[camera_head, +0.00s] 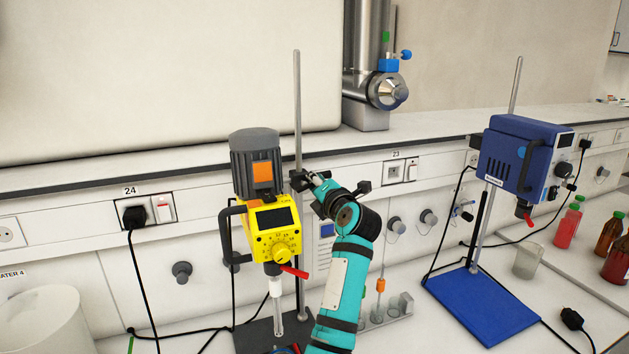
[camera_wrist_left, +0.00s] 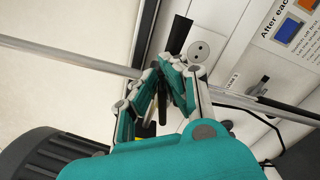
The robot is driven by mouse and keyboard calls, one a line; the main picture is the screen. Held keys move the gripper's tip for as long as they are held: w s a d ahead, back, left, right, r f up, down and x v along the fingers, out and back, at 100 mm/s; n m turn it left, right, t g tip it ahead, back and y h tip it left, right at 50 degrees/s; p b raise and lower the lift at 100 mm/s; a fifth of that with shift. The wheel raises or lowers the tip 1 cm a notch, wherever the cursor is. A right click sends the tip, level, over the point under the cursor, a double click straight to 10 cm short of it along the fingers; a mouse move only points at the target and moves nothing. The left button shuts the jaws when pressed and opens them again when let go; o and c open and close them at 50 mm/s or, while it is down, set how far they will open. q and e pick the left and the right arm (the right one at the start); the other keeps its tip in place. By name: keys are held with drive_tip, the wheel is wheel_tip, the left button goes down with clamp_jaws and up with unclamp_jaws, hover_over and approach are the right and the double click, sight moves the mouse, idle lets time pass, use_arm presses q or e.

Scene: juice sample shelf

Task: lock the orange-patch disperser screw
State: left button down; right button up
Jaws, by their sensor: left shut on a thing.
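The orange-patch disperser has a grey motor top (camera_head: 254,150) with an orange patch (camera_head: 262,174) and a yellow control box (camera_head: 273,228). It hangs on an upright metal rod (camera_head: 297,110). A dark clamp (camera_head: 298,181) joins it to the rod. My left gripper (camera_head: 312,181) is at the clamp, just right of the rod. In the wrist view its fingers (camera_wrist_left: 172,88) are closed on a dark, narrow screw handle (camera_wrist_left: 188,93), mostly hidden between them. The screw's exact angle cannot be told. My right gripper is not in view.
A blue mixer (camera_head: 522,155) on a blue base (camera_head: 480,305) stands at the right, near bottles (camera_head: 568,225) and a beaker (camera_head: 527,260). A white container (camera_head: 45,325) is at the left. Black cables cross the bench, and a wall ledge runs behind.

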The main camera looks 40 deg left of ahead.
use_arm(q)
drive_tip(key=m, duration=0.3)
drive_tip(key=shift+r, duration=0.1)
drive_tip(key=shift+w+f+m, duration=0.1)
drive_tip(key=shift+f+m, duration=0.05)
drive_tip(key=shift+m, duration=0.75)
drive_tip(key=shift+f+m, duration=0.15)
drive_tip(key=shift+m, duration=0.75)
drive_tip(key=shift+f, duration=0.1)
drive_tip(key=c, duration=1.5)
unclamp_jaws()
drive_tip(key=shift+o, duration=0.9)
drive_tip(key=shift+s+f, duration=0.1)
drive_tip(key=shift+s, duration=0.15)
